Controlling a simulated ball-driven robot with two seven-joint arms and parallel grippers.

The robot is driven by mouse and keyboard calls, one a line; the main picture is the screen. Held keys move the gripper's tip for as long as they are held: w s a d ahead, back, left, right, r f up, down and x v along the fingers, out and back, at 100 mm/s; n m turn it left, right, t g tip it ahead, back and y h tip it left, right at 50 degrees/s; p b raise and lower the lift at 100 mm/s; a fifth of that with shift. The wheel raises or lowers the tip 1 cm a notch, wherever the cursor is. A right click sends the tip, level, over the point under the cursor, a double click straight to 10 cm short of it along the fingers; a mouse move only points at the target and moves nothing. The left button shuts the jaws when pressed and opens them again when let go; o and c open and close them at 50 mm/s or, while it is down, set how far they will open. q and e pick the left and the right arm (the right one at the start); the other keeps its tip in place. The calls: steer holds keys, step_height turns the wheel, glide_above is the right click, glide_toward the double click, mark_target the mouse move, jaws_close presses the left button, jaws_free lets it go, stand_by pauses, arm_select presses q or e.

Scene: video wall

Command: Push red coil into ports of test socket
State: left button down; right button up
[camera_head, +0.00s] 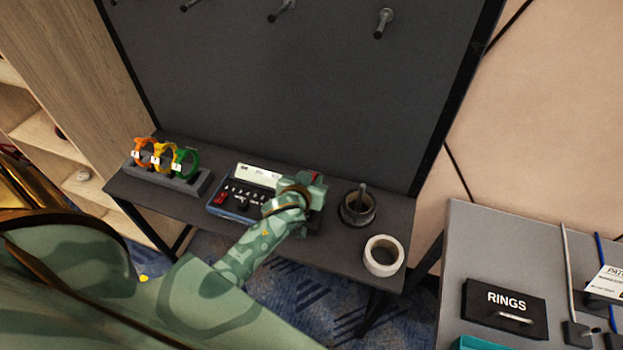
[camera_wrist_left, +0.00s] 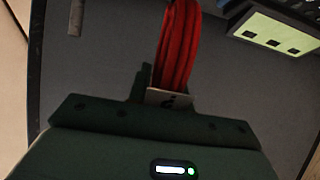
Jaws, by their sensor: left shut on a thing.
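My left gripper (camera_head: 312,190) is over the right end of the tester on the dark bench. It is shut on the red coil, and a small piece of red shows at it in the head view (camera_head: 315,175). In the left wrist view the red coil (camera_wrist_left: 178,45) rises from the jaws as a bundle of loops, with a pale tag (camera_wrist_left: 168,100) at its base. The tester (camera_head: 236,198) is a blue-edged box with a pale panel (camera_head: 257,176). The left wrist view shows a pale panel (camera_wrist_left: 275,35) with three dark squares, apart from the coil. The coil's plug ends are hidden. My right gripper is not in view.
A rack (camera_head: 170,178) with orange, yellow and green coils stands left of the tester. A dark ring on a post (camera_head: 358,207) and a white tape roll (camera_head: 383,255) stand to the right. A dark wall panel (camera_head: 290,90) rises behind. A grey table (camera_head: 490,240) is at right.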

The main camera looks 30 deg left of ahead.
arm_select(q)
steer(key=shift+f, duration=0.1)
steer(key=shift+f, duration=0.45)
stand_by(0.4)
steer(key=shift+f+b, duration=0.2)
steer(key=shift+b, duration=0.15)
steer(key=shift+f, duration=0.3)
steer(key=shift+f+b, duration=0.3)
steer(key=shift+f, duration=0.45)
stand_by(0.6)
